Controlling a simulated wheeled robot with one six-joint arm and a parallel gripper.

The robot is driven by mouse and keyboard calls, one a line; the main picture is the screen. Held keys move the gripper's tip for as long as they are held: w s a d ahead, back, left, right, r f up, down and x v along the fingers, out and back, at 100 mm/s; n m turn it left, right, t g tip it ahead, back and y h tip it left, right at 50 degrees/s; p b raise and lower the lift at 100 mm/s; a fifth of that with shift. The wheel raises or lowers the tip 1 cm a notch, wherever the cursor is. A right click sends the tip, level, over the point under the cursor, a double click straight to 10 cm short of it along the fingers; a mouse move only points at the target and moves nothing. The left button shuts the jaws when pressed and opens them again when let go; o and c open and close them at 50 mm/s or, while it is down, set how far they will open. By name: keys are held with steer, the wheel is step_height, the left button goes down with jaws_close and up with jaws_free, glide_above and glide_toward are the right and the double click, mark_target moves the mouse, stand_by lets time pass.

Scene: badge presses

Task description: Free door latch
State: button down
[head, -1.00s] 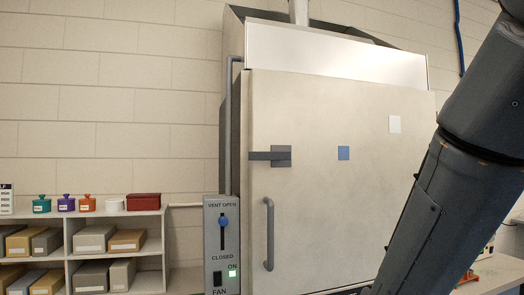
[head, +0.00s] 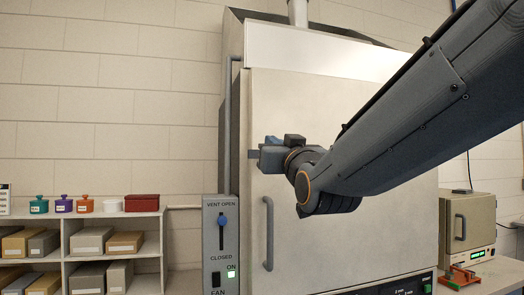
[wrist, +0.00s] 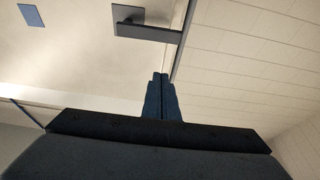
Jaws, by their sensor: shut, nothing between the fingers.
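The door latch is a dark grey plate with a bar across the left edge of the tall cabinet's shut door (head: 340,220). In the head view only the bar's left end (head: 253,154) shows; my gripper covers the rest. In the wrist view the latch plate and bar (wrist: 130,18) show fully, the bar lying over the door edge. My gripper (head: 264,154) is in front of the latch area. Its two fingers (wrist: 160,78) are shut together, with nothing between them. In the wrist view the fingertips are just below the bar in the picture, with a visible gap.
A vertical door handle (head: 268,234) is below the latch. A vent and fan panel (head: 220,245) stands to the left, its green light lit. A shelf (head: 62,241) with boxes is at far left. A small oven (head: 468,225) and red press (head: 459,276) are at right.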

steer(key=shift+r, duration=0.2)
steer(key=p+x, duration=0.4)
steer(key=x, duration=0.6)
steer(key=shift+f+p, duration=0.75)
steer(key=shift+f, duration=1.3)
